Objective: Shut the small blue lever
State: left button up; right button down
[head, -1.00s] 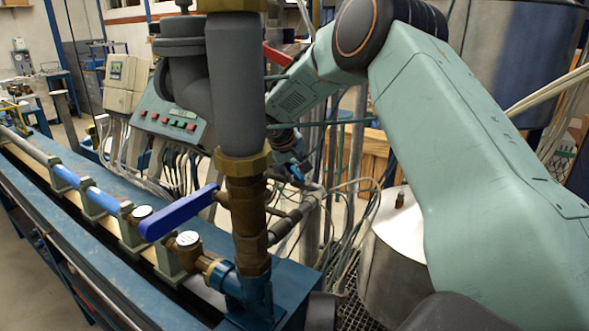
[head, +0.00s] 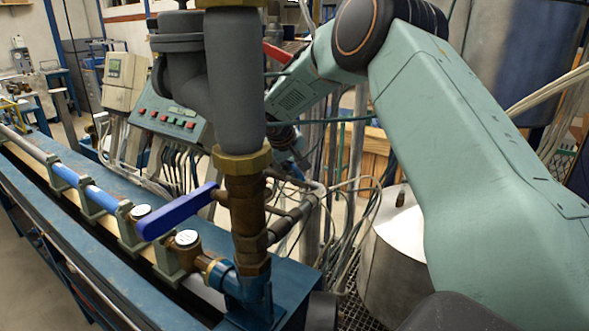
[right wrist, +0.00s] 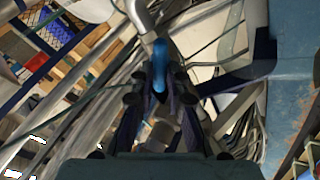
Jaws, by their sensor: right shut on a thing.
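The small blue lever (right wrist: 160,62) shows in the right wrist view as a narrow bright blue handle between my fingers. My right gripper (right wrist: 161,88) is shut on it, with dark fingers on both sides. In the head view my right gripper (head: 293,153) is mostly hidden behind the vertical brass and grey pipe, and I cannot make out the small lever there. My left gripper is not in view.
A larger blue lever (head: 178,212) sticks out left from the brass pipe (head: 248,220). A grey meter body (head: 235,90) stands above it. A green control panel (head: 170,118), cables and a metal drum (head: 392,250) are nearby.

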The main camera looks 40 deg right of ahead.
jog(key=m+b, duration=0.2)
jog(key=b, duration=0.1)
jog(key=m+b, duration=0.2)
jog(key=b, duration=0.1)
jog(key=m+b, duration=0.3)
jog(key=shift+s+f+g+h, duration=0.1)
jog(key=shift+f+g+h, duration=0.2)
jog(key=shift+f, duration=0.05)
jog(key=m+b, duration=0.2)
jog(key=shift+s+m+b, duration=0.1)
jog(key=shift+m+b, duration=0.2)
jog(key=shift+r+m+b, duration=0.15)
jog(key=shift+m+b, duration=0.65)
jog(key=shift+m, duration=0.4)
jog(key=c, duration=1.7)
grip_release()
jog(key=o, duration=0.4)
jog(key=shift+a+r, duration=0.2)
jog(key=shift+r, duration=0.1)
jog(key=shift+c, duration=0.2)
jog(key=shift+d, duration=0.1)
jog(key=shift+d+f, duration=0.1)
jog(key=shift+d, duration=0.05)
